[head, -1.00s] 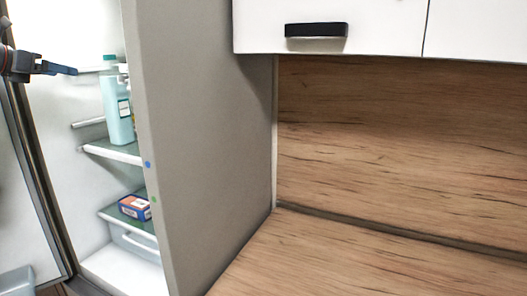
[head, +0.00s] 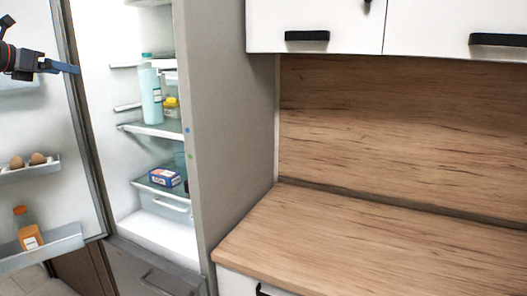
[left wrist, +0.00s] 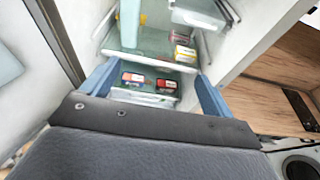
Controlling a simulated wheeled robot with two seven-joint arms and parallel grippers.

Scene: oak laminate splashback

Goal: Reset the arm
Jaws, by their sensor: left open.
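My left gripper (head: 62,68) is at the upper left of the head view, in front of the open fridge door and left of the shelves. In the left wrist view its two blue fingers (left wrist: 154,90) are spread apart with nothing between them. They face the fridge interior, where small red boxes (left wrist: 148,81) lie on a lower shelf beyond the fingertips. My right gripper is not in either view.
The fridge door (head: 75,150) stands open on the left, holding eggs (head: 28,161) and an orange bottle (head: 28,228). Fridge shelves hold a pale blue bottle (head: 151,95), a yellow jar (head: 171,107) and a box (head: 164,177). The wooden counter (head: 370,235) is clear.

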